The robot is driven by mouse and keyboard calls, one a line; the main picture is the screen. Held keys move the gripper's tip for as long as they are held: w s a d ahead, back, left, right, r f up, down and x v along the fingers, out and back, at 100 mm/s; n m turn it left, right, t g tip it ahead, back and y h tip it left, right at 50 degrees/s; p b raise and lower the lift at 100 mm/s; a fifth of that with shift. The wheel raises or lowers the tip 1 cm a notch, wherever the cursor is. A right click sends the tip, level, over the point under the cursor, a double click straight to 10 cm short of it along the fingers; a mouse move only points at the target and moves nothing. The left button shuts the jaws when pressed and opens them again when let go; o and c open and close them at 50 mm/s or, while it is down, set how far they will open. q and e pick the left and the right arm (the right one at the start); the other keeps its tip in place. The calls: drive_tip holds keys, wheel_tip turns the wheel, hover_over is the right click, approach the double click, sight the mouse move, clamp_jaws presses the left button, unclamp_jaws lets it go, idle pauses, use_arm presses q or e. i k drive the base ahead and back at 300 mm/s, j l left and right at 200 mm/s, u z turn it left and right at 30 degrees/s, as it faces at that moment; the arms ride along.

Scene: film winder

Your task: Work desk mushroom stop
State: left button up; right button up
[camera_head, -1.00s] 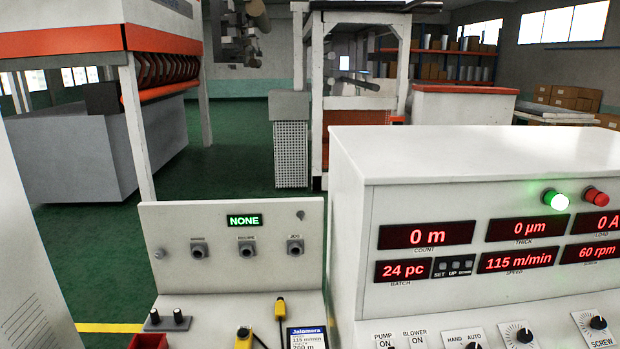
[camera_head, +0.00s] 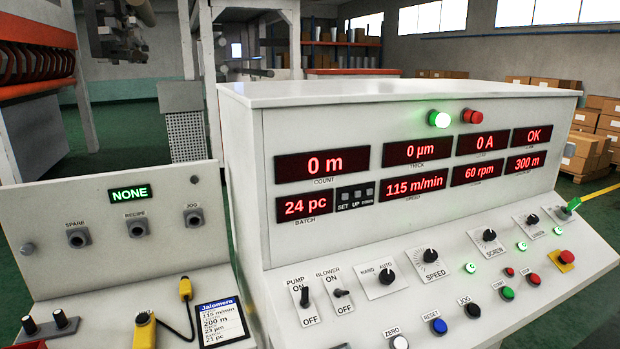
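A red mushroom stop button (camera_head: 567,256) sits on a yellow plate at the right end of the sloped panel of the white console (camera_head: 400,270). It stands right of and below the SCREW knob (camera_head: 489,235). Smaller red buttons (camera_head: 533,279) and green buttons (camera_head: 507,293) are to its left. Neither of my grippers is in view, and nothing covers the mushroom button.
Red displays fill the console's upright face. A green lamp (camera_head: 438,119) glows beside a red lamp (camera_head: 471,116) above them. A lower panel (camera_head: 110,225) with a NONE display stands left. Cardboard boxes (camera_head: 585,150) are at the back right.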

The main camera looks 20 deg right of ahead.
sight(567, 256)
drive_tip(key=z, duration=2)
